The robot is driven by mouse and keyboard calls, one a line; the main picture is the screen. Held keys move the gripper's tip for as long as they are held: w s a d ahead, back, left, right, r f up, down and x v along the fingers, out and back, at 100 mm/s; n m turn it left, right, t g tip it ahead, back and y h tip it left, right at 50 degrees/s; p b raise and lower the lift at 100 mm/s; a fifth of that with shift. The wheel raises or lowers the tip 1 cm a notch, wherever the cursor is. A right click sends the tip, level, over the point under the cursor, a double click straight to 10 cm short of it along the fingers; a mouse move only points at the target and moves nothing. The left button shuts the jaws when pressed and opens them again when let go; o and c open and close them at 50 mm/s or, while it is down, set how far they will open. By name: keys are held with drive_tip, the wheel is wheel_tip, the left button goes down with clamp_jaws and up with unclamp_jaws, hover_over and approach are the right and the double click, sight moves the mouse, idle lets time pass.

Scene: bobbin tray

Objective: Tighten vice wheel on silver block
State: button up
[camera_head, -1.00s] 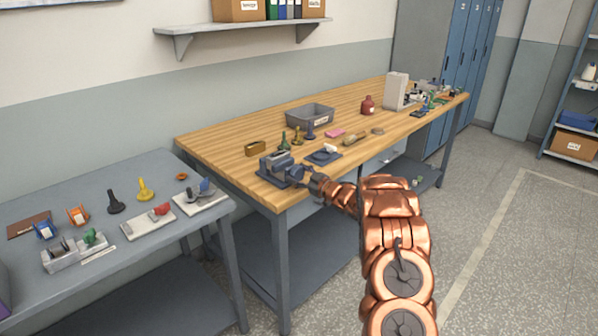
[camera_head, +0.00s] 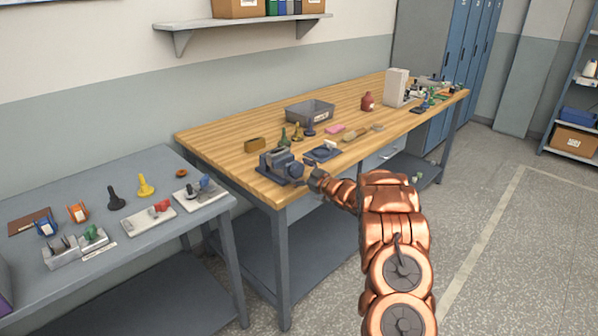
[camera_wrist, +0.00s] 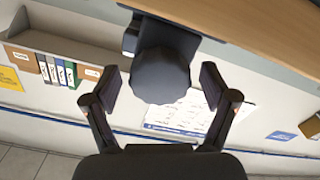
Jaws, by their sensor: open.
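The blue-grey vice (camera_head: 280,168) stands on the front left corner of the wooden bench. Its dark wheel (camera_wrist: 160,78) fills the upper middle of the wrist view; it also shows on the right side of the vice in the head view (camera_head: 297,169). My gripper (camera_wrist: 158,82) is open, with one finger on each side of the wheel and a gap to both. In the head view my gripper (camera_head: 312,178) is just right of the vice. I cannot make out the silver block between the vice jaws.
A lower grey table (camera_head: 150,244) with small fixtures stands at left.

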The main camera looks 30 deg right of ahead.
drive_tip(key=shift+s, duration=0.1)
drive_tip(key=v, duration=1.1)
drive_tip(key=shift+s, duration=0.4)
drive_tip(key=shift+d, duration=0.15)
drive_tip(key=shift+w, duration=0.1)
